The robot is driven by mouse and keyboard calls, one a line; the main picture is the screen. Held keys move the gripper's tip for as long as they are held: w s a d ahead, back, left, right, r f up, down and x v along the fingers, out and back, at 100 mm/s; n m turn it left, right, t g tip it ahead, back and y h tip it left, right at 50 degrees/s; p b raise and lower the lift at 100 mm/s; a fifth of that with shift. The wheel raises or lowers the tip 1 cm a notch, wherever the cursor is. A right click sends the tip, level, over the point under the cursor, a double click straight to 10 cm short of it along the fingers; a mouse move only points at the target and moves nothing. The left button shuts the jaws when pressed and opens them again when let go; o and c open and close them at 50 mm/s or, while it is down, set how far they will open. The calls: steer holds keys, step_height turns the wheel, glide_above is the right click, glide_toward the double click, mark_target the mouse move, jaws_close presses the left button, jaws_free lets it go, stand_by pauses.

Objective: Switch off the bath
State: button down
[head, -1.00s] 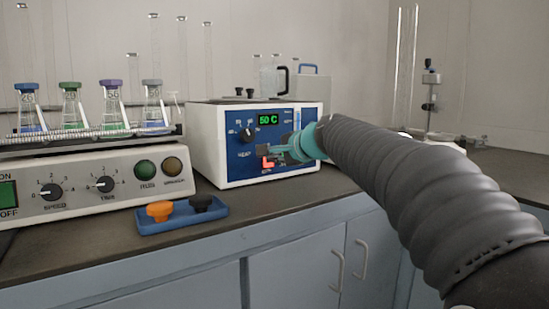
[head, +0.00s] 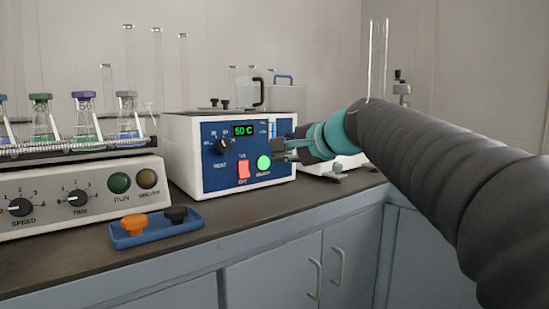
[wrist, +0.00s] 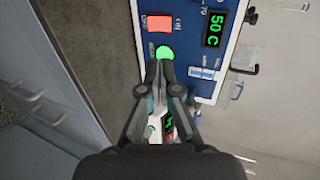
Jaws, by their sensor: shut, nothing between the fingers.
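The bath (head: 180,150) is a white box with a blue front panel (head: 212,182). Its display (head: 245,130) is lit green and reads 50 C. A black knob (head: 222,146) sits left of the display. My gripper (head: 279,150) is shut and empty in front of the panel's right part. In the wrist view my fingertips (wrist: 160,66) point at the panel close to the green lamp (wrist: 164,53), with the red switch (wrist: 158,22) beyond. I cannot tell whether they touch.
A shaker (head: 70,195) with flasks and a control panel stands at the left. A blue tray (head: 155,235) with an orange and a black knob lies in front of it. Glass cylinders and a jug (head: 240,93) stand behind. The counter before the bath is mostly clear.

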steer(key=s+d+f+n+g+h, duration=0.2)
steer(key=s+d+f+n, duration=0.1)
steer(key=s+f, duration=0.7)
steer(key=s+d+f+n+g+h, duration=0.2)
steer(key=s+d+f+n+h, duration=0.1)
steer(key=s+f, duration=0.6)
steer(key=s+d+f+n+g+h, duration=0.1)
steer(key=s+d+f+n, duration=0.3)
steer(key=s+f, duration=0.6)
step_height(320, 180, down, 4)
steer(key=shift+s+d+r+n+g+h, duration=0.15)
steer(key=shift+s+d+n+g+h, duration=0.35)
steer(key=shift+h, duration=0.4)
steer(key=shift+w+a, duration=0.1)
steer(key=shift+w, duration=0.05)
